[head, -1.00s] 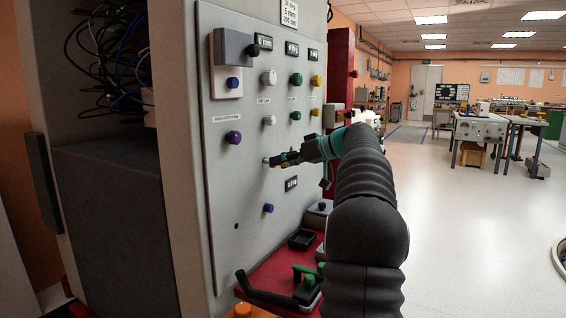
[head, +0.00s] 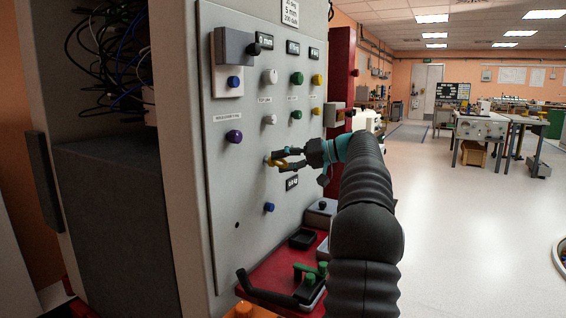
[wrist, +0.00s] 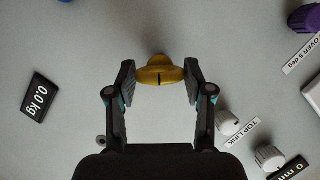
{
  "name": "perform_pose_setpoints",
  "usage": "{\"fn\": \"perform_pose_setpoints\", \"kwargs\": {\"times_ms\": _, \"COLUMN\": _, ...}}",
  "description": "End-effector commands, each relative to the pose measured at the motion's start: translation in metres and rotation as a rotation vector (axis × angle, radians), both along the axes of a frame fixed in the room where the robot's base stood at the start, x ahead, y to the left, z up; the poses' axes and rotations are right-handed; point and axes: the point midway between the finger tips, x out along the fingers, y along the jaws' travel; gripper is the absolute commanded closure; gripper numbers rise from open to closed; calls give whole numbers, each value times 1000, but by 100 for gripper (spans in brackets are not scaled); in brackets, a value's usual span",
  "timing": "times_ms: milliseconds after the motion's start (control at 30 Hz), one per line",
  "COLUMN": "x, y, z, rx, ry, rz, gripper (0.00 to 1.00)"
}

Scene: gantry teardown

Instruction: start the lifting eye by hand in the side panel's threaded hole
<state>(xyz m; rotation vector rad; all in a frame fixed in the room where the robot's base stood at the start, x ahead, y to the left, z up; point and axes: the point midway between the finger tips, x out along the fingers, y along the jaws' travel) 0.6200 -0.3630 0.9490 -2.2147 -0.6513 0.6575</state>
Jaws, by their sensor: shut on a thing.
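The yellow lifting eye (wrist: 160,75) sits between the two fingertips of my gripper (wrist: 159,80) in the wrist view, with a pad on either side of it. My gripper is shut on the eye and reaches in from the right. The threaded hole is hidden behind the eye, and I cannot tell whether the thread has caught.
Coloured knobs, including a purple one (head: 234,136) and a blue one (head: 269,207), stick out around the gripper. A small display (wrist: 38,97) reads 0.0 kg. Below is a red ledge (head: 262,278) with black and green handles. The floor to the right is open.

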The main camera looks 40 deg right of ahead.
Motion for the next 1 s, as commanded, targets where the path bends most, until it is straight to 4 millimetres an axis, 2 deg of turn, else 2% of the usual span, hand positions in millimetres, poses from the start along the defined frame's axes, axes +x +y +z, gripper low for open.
{"fn": "perform_pose_setpoints", "kwargs": {"times_ms": 200, "x": -3, "y": -4, "z": 0, "rx": 161, "ry": 66, "rz": -4, "gripper": 100}}
{"fn": "perform_pose_setpoints", "kwargs": {"times_ms": 400, "x": -3, "y": -5, "z": 0, "rx": 170, "ry": 70, "rz": -6, "gripper": 100}}
{"fn": "perform_pose_setpoints", "kwargs": {"times_ms": 433, "x": -3, "y": -5, "z": 0, "rx": 170, "ry": 70, "rz": -6, "gripper": 46}}
{"fn": "perform_pose_setpoints", "kwargs": {"times_ms": 533, "x": -3, "y": -4, "z": 0, "rx": 169, "ry": 70, "rz": -5, "gripper": 21}}
{"fn": "perform_pose_setpoints", "kwargs": {"times_ms": 833, "x": 1, "y": 1, "z": -1, "rx": 168, "ry": 71, "rz": 4, "gripper": 19}}
{"fn": "perform_pose_setpoints", "kwargs": {"times_ms": 1000, "x": -6, "y": -7, "z": 1, "rx": 169, "ry": 70, "rz": -1, "gripper": 19}}
